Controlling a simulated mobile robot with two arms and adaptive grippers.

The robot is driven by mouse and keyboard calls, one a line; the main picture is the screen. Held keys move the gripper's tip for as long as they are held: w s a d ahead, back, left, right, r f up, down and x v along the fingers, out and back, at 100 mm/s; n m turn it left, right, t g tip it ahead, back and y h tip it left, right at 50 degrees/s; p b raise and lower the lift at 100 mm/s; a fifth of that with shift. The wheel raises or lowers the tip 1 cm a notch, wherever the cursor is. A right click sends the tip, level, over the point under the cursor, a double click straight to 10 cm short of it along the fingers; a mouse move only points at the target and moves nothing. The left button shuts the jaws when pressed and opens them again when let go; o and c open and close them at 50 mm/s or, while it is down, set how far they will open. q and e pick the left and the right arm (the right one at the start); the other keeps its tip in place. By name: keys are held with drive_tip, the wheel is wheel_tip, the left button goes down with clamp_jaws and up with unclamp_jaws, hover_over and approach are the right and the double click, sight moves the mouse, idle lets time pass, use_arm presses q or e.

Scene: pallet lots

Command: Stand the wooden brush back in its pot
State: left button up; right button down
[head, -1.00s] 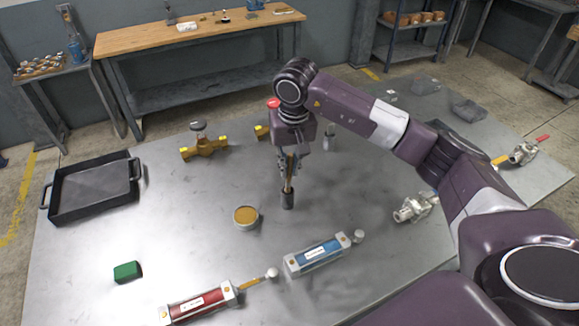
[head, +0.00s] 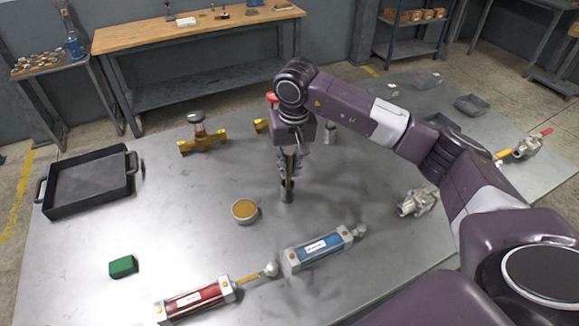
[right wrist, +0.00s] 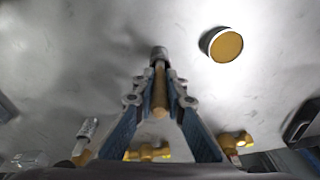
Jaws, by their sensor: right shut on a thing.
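My right gripper (head: 288,165) points down over the middle of the metal table, shut on the wooden brush. The brush's wooden handle (head: 290,181) stands about upright between the fingers, and it also shows in the right wrist view (right wrist: 159,95). Right below is a small dark cylindrical pot (head: 287,196), seen beyond the fingertips in the right wrist view (right wrist: 158,53). The brush's lower end meets the pot's mouth in the picture. I cannot tell how deep it sits. My left gripper is not in view.
A round tan-filled dish (head: 245,211) is left of the pot. A blue cylinder unit (head: 318,247) and a red one (head: 197,299) lie in front. A green block (head: 122,266) and black tray (head: 132,177) are at left. Brass valve (head: 205,142) stands behind, steel valve (head: 416,202) right.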

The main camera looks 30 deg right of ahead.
drive_tip(key=shift+f+b, duration=0.55)
drive_tip(key=shift+f, duration=0.2)
drive_tip(key=c, duration=1.4)
unclamp_jaws()
drive_tip(key=shift+r+p, duration=2.85)
drive_tip(key=shift+r, duration=2.6)
drive_tip(key=shift+s, duration=0.1)
